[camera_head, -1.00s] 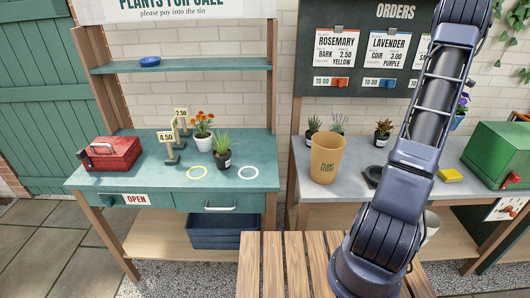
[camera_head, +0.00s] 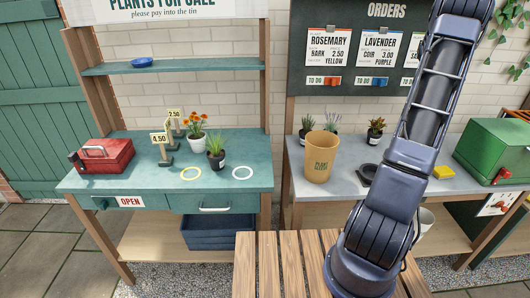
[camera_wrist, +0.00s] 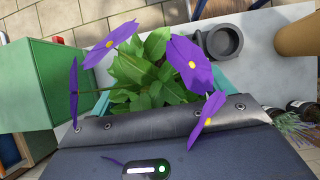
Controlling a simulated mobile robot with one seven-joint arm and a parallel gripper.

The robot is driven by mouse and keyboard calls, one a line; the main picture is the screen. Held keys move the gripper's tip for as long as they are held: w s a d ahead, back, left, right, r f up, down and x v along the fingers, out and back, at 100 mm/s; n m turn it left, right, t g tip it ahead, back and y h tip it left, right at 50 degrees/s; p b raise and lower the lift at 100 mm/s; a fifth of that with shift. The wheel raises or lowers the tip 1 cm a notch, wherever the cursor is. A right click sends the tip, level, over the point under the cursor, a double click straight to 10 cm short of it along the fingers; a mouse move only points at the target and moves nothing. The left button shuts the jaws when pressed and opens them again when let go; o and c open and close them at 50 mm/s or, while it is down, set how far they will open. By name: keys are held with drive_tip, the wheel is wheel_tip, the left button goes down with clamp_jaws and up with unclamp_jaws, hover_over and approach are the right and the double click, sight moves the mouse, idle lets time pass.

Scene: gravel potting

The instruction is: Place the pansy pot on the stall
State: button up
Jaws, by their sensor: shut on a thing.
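The pansy (camera_wrist: 150,75), with purple yellow-eyed flowers and green leaves, fills the middle of the wrist view. My gripper (camera_wrist: 162,112) is shut on its pot, which is mostly hidden by the leaves and the gripper's dark body. The pansy and gripper do not show in the head view now. The teal stall (camera_head: 130,172) stands at the left in the head view.
A red tin (camera_head: 105,155) and price signs (camera_head: 159,138) stand on the stall; a shelf (camera_head: 190,66) hangs above. The grey bench (camera_head: 345,180) holds a tan container (camera_head: 320,157), several small plants, a dark round dish (camera_head: 367,174), a yellow sponge (camera_head: 443,172) and a green box (camera_head: 495,150).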

drive_tip(key=w+a+f+n+t+h, duration=0.1)
drive_tip(key=w+a+n+t+h, duration=0.15)
drive_tip(key=w+a+n, duration=0.75)
drive_tip(key=w+a+f+n+t+h, duration=0.1)
drive_tip(key=w+a+n+t, duration=0.3)
drive_tip(key=a, duration=1.1)
drive_tip(key=w+a+f+n+t+h, duration=0.1)
drive_tip(key=w+a+n+t+h, duration=0.15)
drive_tip(key=a+n, duration=0.8)
wheel_tip(320, 180, up, 2)
drive_tip(key=n+t+y, duration=0.2)
drive_tip(key=n+y, duration=0.7)
drive_tip(key=n, duration=0.8)
hover_over(244, 149)
drive_tip(key=f, duration=1.9)
drive_tip(key=shift+w+f, duration=0.15)
drive_tip(key=shift+w, duration=0.05)
drive_tip(key=shift+f, duration=0.1)
drive_tip(key=o, duration=1.2)
drive_tip(key=shift+o, duration=0.2)
drive_tip(key=v, duration=1.2)
